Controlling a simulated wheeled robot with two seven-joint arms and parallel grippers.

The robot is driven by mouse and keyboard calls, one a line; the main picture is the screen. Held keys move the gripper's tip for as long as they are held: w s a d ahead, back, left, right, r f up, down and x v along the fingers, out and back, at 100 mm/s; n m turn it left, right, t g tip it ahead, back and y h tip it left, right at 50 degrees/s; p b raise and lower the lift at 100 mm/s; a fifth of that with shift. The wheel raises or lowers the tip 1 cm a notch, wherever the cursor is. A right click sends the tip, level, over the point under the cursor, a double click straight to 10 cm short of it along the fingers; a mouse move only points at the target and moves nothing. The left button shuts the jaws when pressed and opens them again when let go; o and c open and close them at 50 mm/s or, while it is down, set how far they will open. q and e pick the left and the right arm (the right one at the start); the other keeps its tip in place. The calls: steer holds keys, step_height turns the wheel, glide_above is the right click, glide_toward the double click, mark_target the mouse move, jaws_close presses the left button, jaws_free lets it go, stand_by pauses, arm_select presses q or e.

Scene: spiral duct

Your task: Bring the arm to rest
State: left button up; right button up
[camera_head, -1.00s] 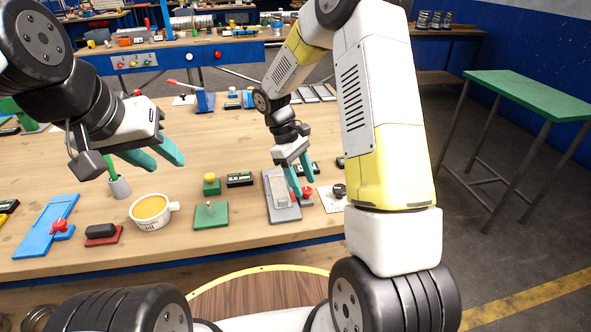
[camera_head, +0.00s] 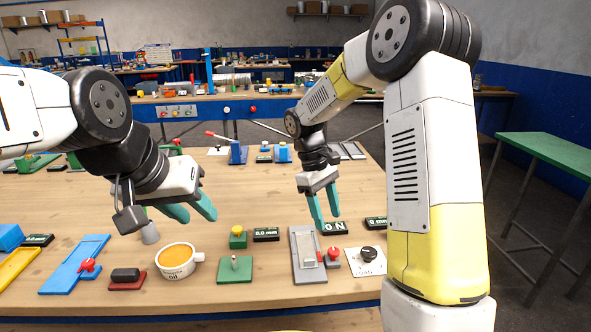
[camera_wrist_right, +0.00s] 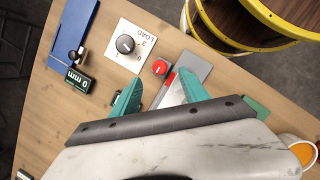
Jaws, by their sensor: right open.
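My right gripper (camera_head: 324,208) hangs over the workbench (camera_head: 340,280) with its two teal fingers apart and nothing between them. It is above the grey slide plate with a red knob (camera_head: 308,257), and looks apart from it. In the right wrist view, the open fingers of my right gripper (camera_wrist_right: 158,95) point towards that grey plate (camera_wrist_right: 189,73) and a red button (camera_wrist_right: 161,67). My left gripper (camera_head: 190,212) is above the bench at the left, with its teal fingers spread and nothing visible between them, behind a cup of orange liquid (camera_head: 176,260).
A dial on a white LOAD card (camera_head: 358,261) stands right of the plate. A green base (camera_head: 235,271), a yellow button block (camera_head: 238,238) and small displays (camera_head: 266,234) stand left of it. A blue slide plate (camera_head: 75,262) lies far left. A green table (camera_head: 552,155) stands at right.

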steer(key=s+d+r+m+t+y, duration=0.1)
steer(key=s+r+m+t+y, duration=0.1)
steer(key=s+r+m+t, duration=0.2)
steer(key=s+d+r+m+t+y, duration=0.1)
steer(key=s+r+m+t+y, duration=0.2)
steer(key=s+r, duration=0.8)
steer(key=s+m+t, duration=0.1)
steer(key=s, duration=0.3)
steer(key=shift+t, duration=0.3)
